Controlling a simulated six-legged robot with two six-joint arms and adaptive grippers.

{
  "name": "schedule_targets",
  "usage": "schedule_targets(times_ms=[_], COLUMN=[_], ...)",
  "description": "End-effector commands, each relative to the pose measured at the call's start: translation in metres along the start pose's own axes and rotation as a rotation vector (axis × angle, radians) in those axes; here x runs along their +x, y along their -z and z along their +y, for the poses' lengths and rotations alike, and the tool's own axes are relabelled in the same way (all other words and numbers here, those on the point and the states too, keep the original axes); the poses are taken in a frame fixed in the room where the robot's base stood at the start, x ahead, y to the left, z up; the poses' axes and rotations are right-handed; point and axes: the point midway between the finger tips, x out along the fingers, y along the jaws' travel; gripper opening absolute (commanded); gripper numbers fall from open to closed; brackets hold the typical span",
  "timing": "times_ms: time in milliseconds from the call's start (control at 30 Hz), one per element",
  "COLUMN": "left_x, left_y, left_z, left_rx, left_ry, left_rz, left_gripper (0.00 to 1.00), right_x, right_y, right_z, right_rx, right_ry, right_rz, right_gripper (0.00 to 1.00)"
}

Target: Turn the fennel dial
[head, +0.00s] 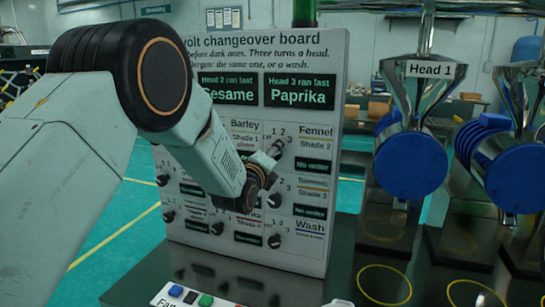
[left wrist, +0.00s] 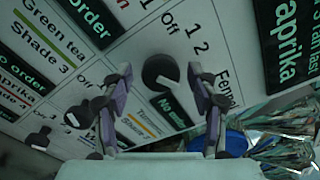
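The fennel dial (left wrist: 160,72) is a round black knob with a pale mark, beside the Fennel label (head: 316,132) on the white changeover board (head: 300,252). My left gripper (left wrist: 160,76) is open, with one finger on each side of the dial. Gaps show between the fingers and the knob, so it does not appear gripped. In the head view my left gripper (head: 268,158) reaches the board at the Fennel row and hides much of the dial. The dial's exact setting is hard to read. My right gripper is not in view.
Another dial (head: 275,200) sits just below on the Turmeric row, and a Wash dial (head: 275,241) below that. Metal hoppers with blue round covers (head: 411,166) stand right of the board. A panel with coloured buttons (head: 190,297) lies at the front.

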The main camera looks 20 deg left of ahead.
Motion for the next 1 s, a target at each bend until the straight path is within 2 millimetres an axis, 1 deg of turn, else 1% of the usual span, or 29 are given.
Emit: schedule_targets(times_ms=[267,433,567,1000], left_x=[0.0,-0.01,-0.027,-0.096], left_y=[-0.001,-0.001,-0.001,0.0], left_z=[-0.001,-0.001,-0.001,-0.001], left_rx=[-0.001,-0.001,-0.001,-0.001], left_ry=[0.002,0.002,0.001,0.0], left_rz=[-0.001,-0.001,-0.001,0.0], left_gripper=[0.61,0.61,0.61,0.61], right_x=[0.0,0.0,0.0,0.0], right_y=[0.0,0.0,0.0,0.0], right_z=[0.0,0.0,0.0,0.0], right_rx=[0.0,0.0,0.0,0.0], right_ry=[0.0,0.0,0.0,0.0], right_rz=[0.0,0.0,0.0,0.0], right_gripper=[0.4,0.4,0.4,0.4])
